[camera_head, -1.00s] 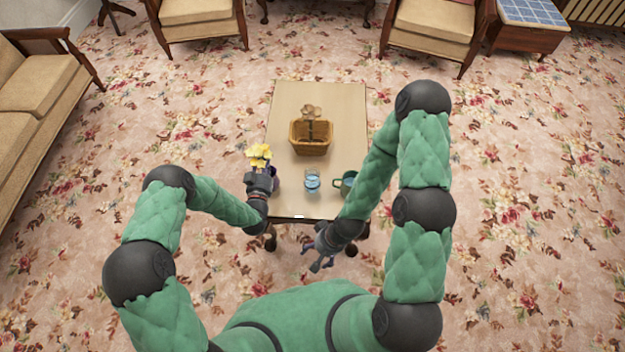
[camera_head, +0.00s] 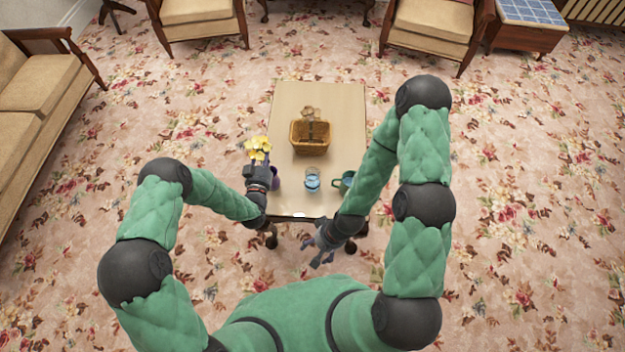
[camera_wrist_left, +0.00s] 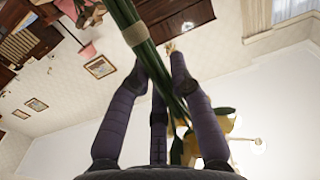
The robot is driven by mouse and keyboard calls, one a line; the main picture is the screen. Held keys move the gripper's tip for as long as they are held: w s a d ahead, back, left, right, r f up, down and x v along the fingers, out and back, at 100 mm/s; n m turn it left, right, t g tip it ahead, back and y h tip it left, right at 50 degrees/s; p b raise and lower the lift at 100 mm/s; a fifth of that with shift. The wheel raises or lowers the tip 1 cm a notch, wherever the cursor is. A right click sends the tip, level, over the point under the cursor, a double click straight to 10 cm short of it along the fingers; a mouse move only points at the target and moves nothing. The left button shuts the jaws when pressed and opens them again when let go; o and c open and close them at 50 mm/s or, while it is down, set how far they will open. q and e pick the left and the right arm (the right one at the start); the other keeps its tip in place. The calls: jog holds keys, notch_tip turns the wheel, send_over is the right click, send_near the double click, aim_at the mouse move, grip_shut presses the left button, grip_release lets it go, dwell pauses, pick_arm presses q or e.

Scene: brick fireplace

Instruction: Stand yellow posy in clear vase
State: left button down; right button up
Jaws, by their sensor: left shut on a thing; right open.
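The yellow posy (camera_head: 257,146) is in my left gripper (camera_head: 258,166), over the left edge of the table. Its yellow blooms point up the picture in the head view. In the left wrist view, the gripper's fingers (camera_wrist_left: 160,78) close around the posy's green stems (camera_wrist_left: 143,42), which have a tan band. The clear vase (camera_head: 312,181), with blue showing in it, stands on the near part of the table, to the right of the left gripper and apart from it. My right gripper (camera_head: 321,254) is open and empty below the table's near edge.
On the table (camera_head: 289,105), a purple mug (camera_head: 275,179) sits close beside my left gripper. A teal mug (camera_head: 345,181) is right of the vase, partly near my right arm. A wicker basket (camera_head: 311,138) stands farther back. The table's far end is mostly clear.

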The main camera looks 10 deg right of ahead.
pick_arm(q)
jog(key=shift+r+p, duration=0.9)
jog(key=shift+r, duration=0.75)
